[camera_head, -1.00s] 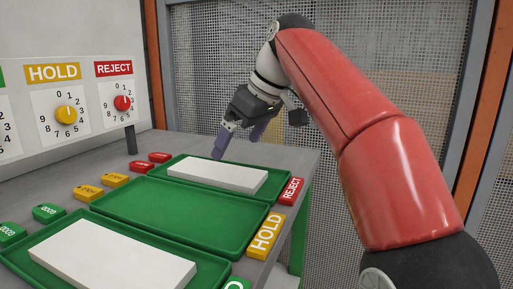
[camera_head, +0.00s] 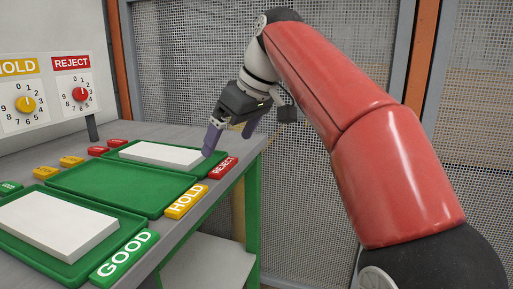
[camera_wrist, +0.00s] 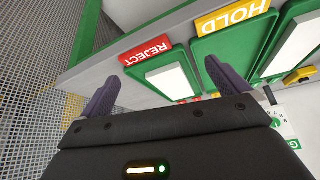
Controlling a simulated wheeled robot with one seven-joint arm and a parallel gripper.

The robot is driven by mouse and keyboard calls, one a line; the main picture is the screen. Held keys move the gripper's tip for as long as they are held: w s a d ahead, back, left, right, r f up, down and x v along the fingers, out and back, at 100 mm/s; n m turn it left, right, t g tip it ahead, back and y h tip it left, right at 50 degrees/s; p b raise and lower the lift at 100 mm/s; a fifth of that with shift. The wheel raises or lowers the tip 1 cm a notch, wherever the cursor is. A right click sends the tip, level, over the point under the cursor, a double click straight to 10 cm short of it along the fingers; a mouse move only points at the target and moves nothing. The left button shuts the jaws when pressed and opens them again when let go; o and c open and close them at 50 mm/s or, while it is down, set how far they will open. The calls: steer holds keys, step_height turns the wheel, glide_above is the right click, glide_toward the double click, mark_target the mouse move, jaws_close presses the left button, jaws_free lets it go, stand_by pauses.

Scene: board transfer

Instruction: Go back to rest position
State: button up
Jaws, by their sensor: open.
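My gripper (camera_head: 229,142) is open and empty near the right end of the reject tray in the head view. Its two purple fingers stand apart; they also show in the wrist view (camera_wrist: 160,75). A white board (camera_head: 160,154) lies in the green reject tray (camera_head: 118,158). Another white board (camera_head: 58,222) lies in the good tray (camera_head: 118,228). The green hold tray (camera_head: 120,188) between them is empty. The wrist view shows the reject board (camera_wrist: 172,82) beyond the fingers. How high the fingertips are above the bench cannot be told.
The grey bench (camera_head: 165,131) has a green frame. GOOD (camera_head: 124,253), HOLD (camera_head: 186,200) and REJECT (camera_head: 223,167) labels sit along its front. A panel with a yellow dial (camera_head: 25,104) and a red dial (camera_head: 81,94) stands behind. Mesh fencing (camera_head: 350,60) closes the back.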

steer(key=s+d+f+m+t+h, duration=0.1)
steer(key=s+d+f+m, duration=0.4)
steer(key=s+d+f, duration=0.5)
steer(key=s+d+f+m+t+h, duration=0.1)
steer(key=s+d+f+m+h, duration=0.2)
steer(key=f, duration=1.4)
steer(key=s+d+m, duration=0.3)
steer(key=s+d, duration=0.4)
steer(key=s, duration=0.2)
steer(key=shift+h, duration=0.4)
steer(key=shift+s+d, duration=0.1)
